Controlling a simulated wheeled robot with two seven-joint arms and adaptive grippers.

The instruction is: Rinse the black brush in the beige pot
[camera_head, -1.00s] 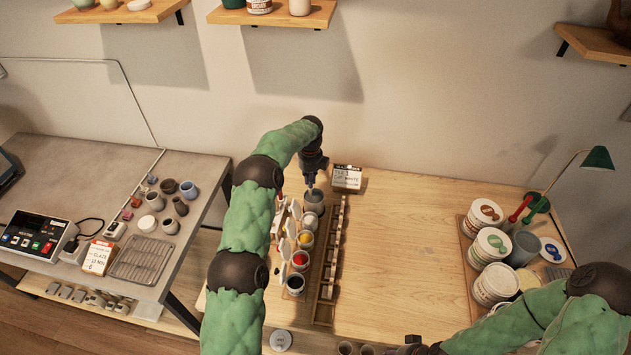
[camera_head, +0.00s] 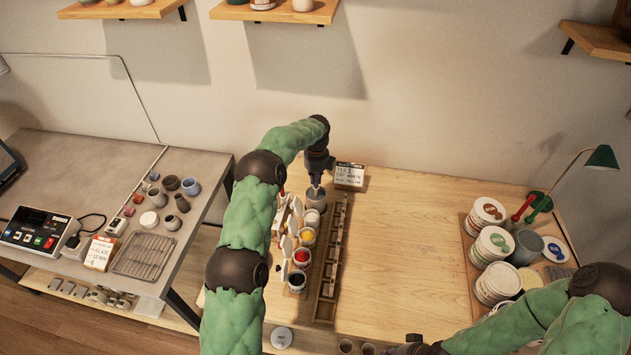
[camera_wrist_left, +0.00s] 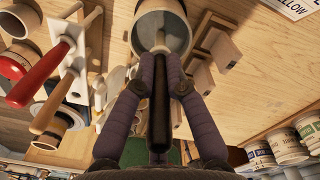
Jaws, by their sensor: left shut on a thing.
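My left gripper (camera_head: 316,178) is at the back of the wooden table, above the rinse pot (camera_head: 316,199). In the left wrist view its two purple fingers (camera_wrist_left: 165,85) are shut on the black brush (camera_wrist_left: 158,115), whose black handle points toward the camera. The brush's pale lower end is over or inside the mouth of the pot (camera_wrist_left: 178,18), which looks grey inside with a pale rim. I cannot tell how deep the tip is. My right gripper (camera_head: 412,347) shows only in part at the bottom edge, and its jaws are unclear.
Open paint pots (camera_head: 301,257) stand in a row in front of the pot. A slotted wooden rack (camera_head: 331,262) runs along their right side. A label card (camera_head: 349,175) stands behind. Large tubs (camera_head: 497,283) are at the right. The table's middle is clear.

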